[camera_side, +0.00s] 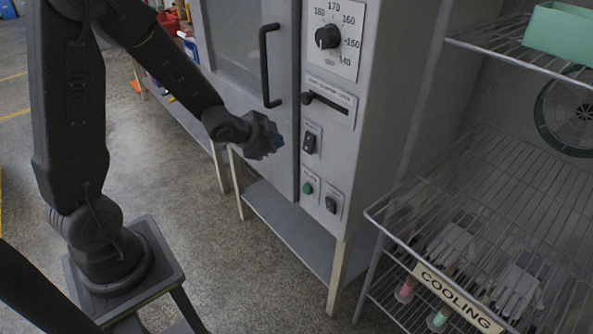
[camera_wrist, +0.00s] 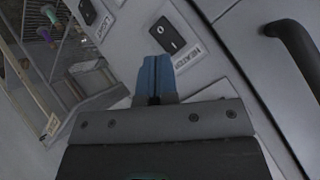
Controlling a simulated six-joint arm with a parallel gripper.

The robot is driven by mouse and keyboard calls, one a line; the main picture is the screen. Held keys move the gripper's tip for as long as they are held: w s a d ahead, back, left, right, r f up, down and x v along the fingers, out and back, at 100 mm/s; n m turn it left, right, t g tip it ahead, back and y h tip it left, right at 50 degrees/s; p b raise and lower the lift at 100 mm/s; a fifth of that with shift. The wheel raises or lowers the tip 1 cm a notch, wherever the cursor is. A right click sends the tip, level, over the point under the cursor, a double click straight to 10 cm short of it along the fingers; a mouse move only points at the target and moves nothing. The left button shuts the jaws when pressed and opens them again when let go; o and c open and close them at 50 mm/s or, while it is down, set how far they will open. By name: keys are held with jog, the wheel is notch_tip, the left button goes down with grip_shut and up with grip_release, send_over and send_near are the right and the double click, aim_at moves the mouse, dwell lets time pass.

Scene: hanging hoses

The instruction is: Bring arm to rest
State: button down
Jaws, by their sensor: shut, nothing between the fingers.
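My gripper (camera_side: 276,142) is in front of the lower part of the grey oven door (camera_side: 240,45) in the side view, near its right edge and below the black door handle (camera_side: 265,65). In the wrist view, the two blue fingertips (camera_wrist: 155,75) are together and empty. They appear just below a black switch (camera_wrist: 166,36) beside a label that seems to read HEATER. I cannot tell whether the fingers touch the door. The door looks shut.
The oven panel holds a dial (camera_side: 328,37), a black lever (camera_side: 327,101) and a green button (camera_side: 308,188). A wire rack marked COOLING (camera_side: 455,300) stands at right, with coloured-ended items low in it. A green box (camera_side: 560,32) sits on the upper shelf. Floor at left is open.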

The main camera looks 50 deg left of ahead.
jog(key=s+d+r+n+g+y, duration=0.15)
jog(key=s+d+r+n, duration=0.25)
jog(key=s+r, duration=0.45)
jog(key=s+d+r+n+g+h, duration=0.1)
jog(key=s+d+r, duration=0.2)
jog(key=s, duration=0.3)
jog(key=s+d+r+n+g+h, duration=0.1)
jog(key=s+d+r+n+g, duration=0.1)
jog(key=s, duration=0.4)
jog(key=shift+d+r, duration=0.8)
jog(key=shift+d, duration=0.15)
jog(key=c, duration=1.8)
grip_release()
jog(key=shift+c, duration=0.2)
